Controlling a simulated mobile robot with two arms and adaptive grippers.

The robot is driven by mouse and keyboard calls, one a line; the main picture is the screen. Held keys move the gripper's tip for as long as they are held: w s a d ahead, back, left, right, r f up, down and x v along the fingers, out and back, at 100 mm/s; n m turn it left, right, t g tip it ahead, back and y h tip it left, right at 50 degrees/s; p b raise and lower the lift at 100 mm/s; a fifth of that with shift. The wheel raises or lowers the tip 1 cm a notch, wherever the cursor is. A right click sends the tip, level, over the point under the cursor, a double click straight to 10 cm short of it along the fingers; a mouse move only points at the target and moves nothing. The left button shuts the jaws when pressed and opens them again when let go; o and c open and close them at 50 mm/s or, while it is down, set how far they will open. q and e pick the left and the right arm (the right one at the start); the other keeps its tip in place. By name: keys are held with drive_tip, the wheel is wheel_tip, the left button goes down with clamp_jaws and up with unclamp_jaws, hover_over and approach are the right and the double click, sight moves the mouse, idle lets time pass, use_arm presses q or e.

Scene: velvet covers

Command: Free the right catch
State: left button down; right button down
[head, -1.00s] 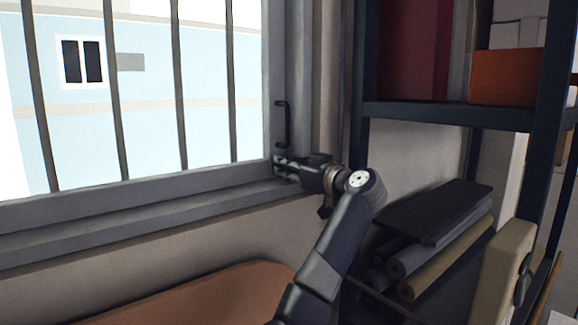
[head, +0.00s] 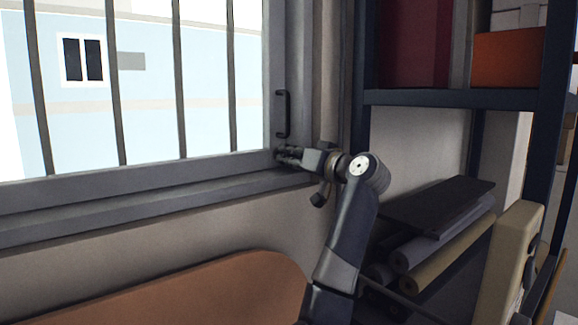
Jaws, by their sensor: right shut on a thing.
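The window (head: 150,168) has a grey frame with a black pull handle (head: 284,114) upright on its right side. My right gripper (head: 281,155) is at the lower right corner of the frame, just below this handle. Its fingers point left and are shut on a small dark thing at the frame, which I take for the right catch. The fingers hide most of the catch, so its position cannot be told. My left gripper is not in view.
Dark vertical bars (head: 180,80) stand across the window. A shelf unit (head: 450,97) stands close on the right, with rolls of material (head: 450,250) low down. A rounded brown surface (head: 220,290) lies below the sill. The sill (head: 110,212) is clear.

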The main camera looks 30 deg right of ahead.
drive_tip(key=m, duration=0.3)
drive_tip(key=shift+m, duration=0.4)
drive_tip(key=m, duration=0.3)
drive_tip(key=shift+d+m, duration=0.1)
drive_tip(key=shift+m, duration=0.2)
drive_tip(key=m, duration=0.3)
drive_tip(key=shift+f+m, duration=0.1)
drive_tip(key=shift+m, duration=1.7)
drive_tip(key=shift+f, duration=0.1)
drive_tip(key=c, duration=1.7)
unclamp_jaws()
drive_tip(key=shift+d, duration=0.15)
drive_tip(key=shift+s, duration=0.15)
